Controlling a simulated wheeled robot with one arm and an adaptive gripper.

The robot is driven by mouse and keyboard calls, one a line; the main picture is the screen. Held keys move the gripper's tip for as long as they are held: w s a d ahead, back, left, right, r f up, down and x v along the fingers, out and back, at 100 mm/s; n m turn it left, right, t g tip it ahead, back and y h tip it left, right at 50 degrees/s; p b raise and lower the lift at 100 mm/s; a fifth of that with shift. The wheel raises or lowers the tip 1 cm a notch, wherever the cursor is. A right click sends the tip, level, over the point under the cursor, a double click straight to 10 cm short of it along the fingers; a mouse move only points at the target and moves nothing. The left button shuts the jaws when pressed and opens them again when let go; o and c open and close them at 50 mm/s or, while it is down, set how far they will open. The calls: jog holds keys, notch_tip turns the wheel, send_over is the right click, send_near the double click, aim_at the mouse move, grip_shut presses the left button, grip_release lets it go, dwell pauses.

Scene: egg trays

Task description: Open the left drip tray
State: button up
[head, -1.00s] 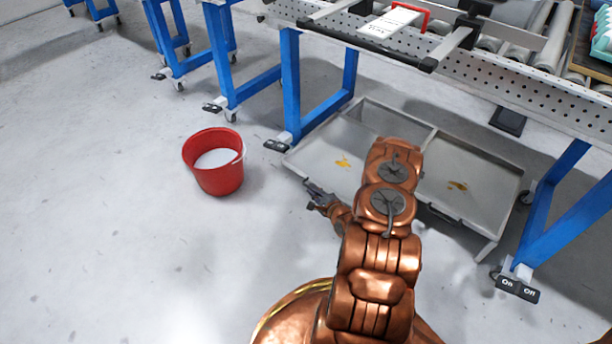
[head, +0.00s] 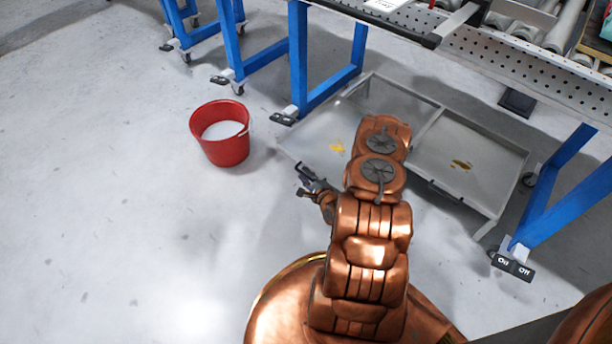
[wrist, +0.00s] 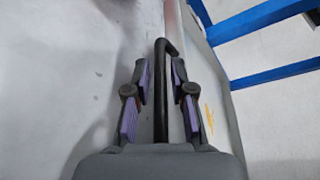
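The left drip tray (head: 312,128) is a shallow grey metal tray with a yellow spill in it, under the conveyor table in the head view. It sits slightly further out than the right drip tray (head: 480,180). My gripper (head: 308,180) is low at its front edge. In the wrist view, the black bar handle (wrist: 161,110) lies between the two fingers of my gripper (wrist: 162,75), with narrow gaps on both sides. The tray's grey wall (wrist: 182,85) is right of the handle. My arm hides part of the left tray's front in the head view.
A red bucket (head: 222,150) with white contents stands on the floor to the left. Blue table legs (head: 298,60) rise behind the left tray, and another blue leg (head: 535,215) stands at the right.

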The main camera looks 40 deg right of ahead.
jog(key=shift+o, duration=0.8)
jog(key=v, duration=1.2)
dwell(0.5)
